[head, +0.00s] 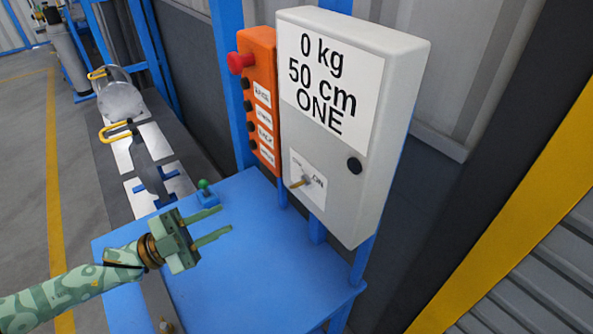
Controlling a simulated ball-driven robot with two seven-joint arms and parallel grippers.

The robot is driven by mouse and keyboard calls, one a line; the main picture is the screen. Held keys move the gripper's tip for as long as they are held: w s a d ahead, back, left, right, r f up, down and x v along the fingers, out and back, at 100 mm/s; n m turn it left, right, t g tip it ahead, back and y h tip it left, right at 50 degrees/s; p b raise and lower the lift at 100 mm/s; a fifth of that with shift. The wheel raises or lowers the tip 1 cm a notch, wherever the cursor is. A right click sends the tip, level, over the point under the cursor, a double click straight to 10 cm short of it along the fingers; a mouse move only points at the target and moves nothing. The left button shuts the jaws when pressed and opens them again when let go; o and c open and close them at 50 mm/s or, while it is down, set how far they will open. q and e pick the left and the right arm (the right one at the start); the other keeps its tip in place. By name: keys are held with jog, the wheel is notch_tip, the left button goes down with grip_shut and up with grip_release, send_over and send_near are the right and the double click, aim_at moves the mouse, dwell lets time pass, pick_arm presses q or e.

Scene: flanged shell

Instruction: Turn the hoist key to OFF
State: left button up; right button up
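The hoist key (300,183) is a small tan lever on a white label plate low on the grey control box (391,120). Its lever points to the lower left in the picture. The word ON shows on the plate to the right of the key; the lettering on the left side is too small to read. My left gripper (222,233) is open and empty, its two green fingers spread apart and pointing right. It is over the blue table, to the lower left of the key and apart from it. My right gripper is not in view.
An orange button panel (258,100) with a red knob (240,62) stands left of the box. A small green-topped joystick (206,190) sits on the blue table (270,265). A clear shell with yellow handles (120,100) lies behind at left. The table's middle is clear.

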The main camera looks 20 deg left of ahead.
pick_arm(q)
jog(key=p, duration=0.1)
send_near(290, 188)
jog(key=p+x, duration=0.1)
jog(key=x, duration=0.8)
jog(key=shift+r, duration=0.15)
jog(key=shift+w+d, duration=0.25)
jog(key=shift+d, duration=0.05)
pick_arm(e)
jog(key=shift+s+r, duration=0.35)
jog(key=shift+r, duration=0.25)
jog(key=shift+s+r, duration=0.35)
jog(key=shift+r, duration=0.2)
pick_arm(q)
jog(key=shift+c, duration=0.4)
grip_shut()
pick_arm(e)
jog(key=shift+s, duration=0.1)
